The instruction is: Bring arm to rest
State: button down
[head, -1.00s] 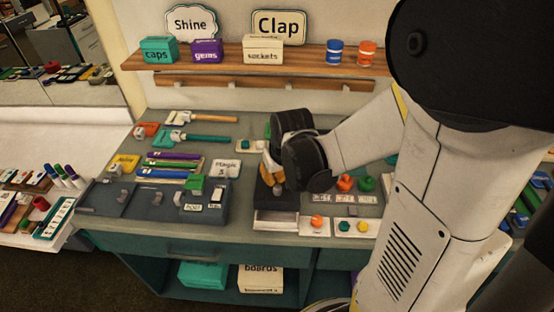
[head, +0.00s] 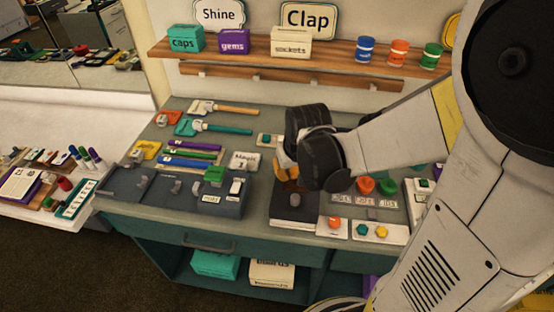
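My arm reaches from the right over the counter (head: 262,226) in the head view. My gripper (head: 285,186) points down over a dark block-like box (head: 294,214) with a pale lower edge. An orange-yellow part shows at the gripper's end. The black wrist joints hide most of the gripper, so I cannot tell whether its fingers are open or shut, or whether they touch the box.
A dark blue tray (head: 125,194) and tools fill the counter's left. Orange (head: 365,185) and green (head: 388,186) knobs stand right of my wrist. Above, a wooden shelf (head: 340,63) holds boxes and jars. A white table (head: 50,215) stands left.

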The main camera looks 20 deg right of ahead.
jog(key=s+p+v, duration=0.1)
jog(key=p+v, duration=0.2)
jog(key=v, duration=0.7)
jog(key=s+a+n+t+b, duration=0.1)
jog(key=s+a+t+b, duration=0.2)
jog(key=s+a+b, duration=0.3)
jog(key=shift+a+b, duration=0.35)
jog(key=shift+b, duration=0.15)
jog(key=shift+s, duration=0.1)
